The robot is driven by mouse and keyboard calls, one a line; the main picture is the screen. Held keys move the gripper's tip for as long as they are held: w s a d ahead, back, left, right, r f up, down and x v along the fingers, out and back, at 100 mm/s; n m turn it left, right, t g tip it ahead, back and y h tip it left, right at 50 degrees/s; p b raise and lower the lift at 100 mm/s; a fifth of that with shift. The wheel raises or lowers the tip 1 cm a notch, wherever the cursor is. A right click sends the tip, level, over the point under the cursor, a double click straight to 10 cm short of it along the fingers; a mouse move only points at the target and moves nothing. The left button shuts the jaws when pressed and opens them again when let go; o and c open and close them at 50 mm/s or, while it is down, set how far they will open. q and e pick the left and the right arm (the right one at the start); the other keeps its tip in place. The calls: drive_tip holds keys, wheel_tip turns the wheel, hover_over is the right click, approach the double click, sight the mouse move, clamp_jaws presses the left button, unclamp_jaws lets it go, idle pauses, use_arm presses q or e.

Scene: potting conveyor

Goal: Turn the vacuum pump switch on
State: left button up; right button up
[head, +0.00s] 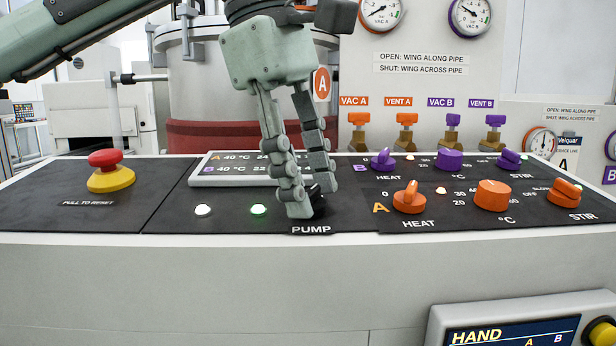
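The vacuum pump switch (318,202) is a small black knob on the dark console, just behind the PUMP label (311,229). My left gripper (313,200) reaches down from above with its fingertips around the knob. The fingers hide most of the knob, so its pointing direction cannot be read. The fingertips are close to it on both sides; firm contact is hard to tell. To the left of the gripper, a green lamp (258,209) is lit and a white lamp (203,210) shows beside it. My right gripper is not in view.
A red emergency button (105,158) on a yellow base stands at the left. A display (232,169) lies behind the gripper. Orange HEAT A (409,199) and purple HEAT B (383,160) knobs are close on the right. The front console strip is clear.

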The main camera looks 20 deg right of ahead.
use_arm(q)
drive_tip(key=shift+o, duration=0.4)
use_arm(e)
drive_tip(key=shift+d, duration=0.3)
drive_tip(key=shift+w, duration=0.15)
use_arm(q)
drive_tip(key=shift+a+r, duration=0.1)
drive_tip(key=shift+r, duration=0.15)
drive_tip(key=v, duration=1.1)
drive_tip(key=shift+r, duration=0.2)
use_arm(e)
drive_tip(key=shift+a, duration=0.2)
